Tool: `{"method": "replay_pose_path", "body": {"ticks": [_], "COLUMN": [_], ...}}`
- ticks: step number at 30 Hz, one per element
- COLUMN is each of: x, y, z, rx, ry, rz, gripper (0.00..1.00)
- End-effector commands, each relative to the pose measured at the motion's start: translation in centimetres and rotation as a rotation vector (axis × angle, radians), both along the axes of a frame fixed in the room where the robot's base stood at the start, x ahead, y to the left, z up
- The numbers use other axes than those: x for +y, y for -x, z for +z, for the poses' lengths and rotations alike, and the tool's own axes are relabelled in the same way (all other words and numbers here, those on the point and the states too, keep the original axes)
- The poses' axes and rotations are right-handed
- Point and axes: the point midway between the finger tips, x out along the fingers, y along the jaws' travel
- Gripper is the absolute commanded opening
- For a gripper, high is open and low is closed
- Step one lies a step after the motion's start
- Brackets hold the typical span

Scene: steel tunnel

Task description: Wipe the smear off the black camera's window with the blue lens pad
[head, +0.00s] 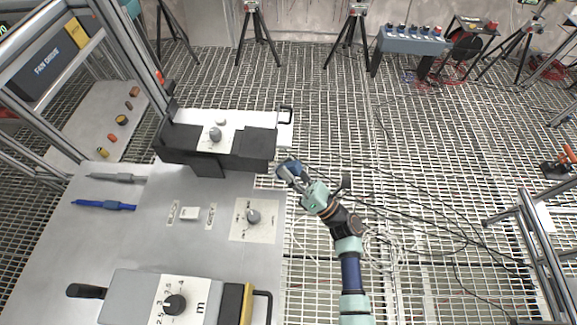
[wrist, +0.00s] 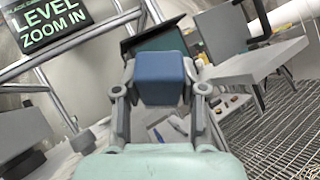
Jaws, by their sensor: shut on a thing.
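The black camera (head: 178,140) stands on a post on the grey bench, with a white knob panel on top. My gripper (head: 287,171) is just off the camera's right end. It is shut on the blue lens pad (wrist: 160,78), which also shows in the head view (head: 289,166). In the wrist view the pad lies in front of a dark teal face under a black hood (wrist: 152,37), seemingly the camera's window. The pad covers much of that face. I cannot tell whether they touch, and I make out no smear.
The grey bench (head: 150,235) holds a blue tool (head: 104,205), a grey tool (head: 117,178), a knob plate (head: 254,218) and a grey dial box (head: 135,290) in front. A white plate with a black handle (head: 286,117) lies behind the camera. Cables (head: 390,245) lie on the grating at right.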

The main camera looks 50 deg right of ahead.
Motion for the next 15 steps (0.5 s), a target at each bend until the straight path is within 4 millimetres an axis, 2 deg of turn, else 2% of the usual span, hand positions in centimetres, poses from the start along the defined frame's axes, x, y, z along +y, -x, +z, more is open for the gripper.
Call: {"method": "replay_pose_path", "body": {"ticks": [10, 15], "x": [-2.8, -3.5], "y": [3.2, 4.2], "z": [-0.3, -0.5], "rx": [0.0, 0.0], "ry": [0.0, 0.0], "rz": [-0.004, -0.002], "gripper": [0.06, 0.06]}}
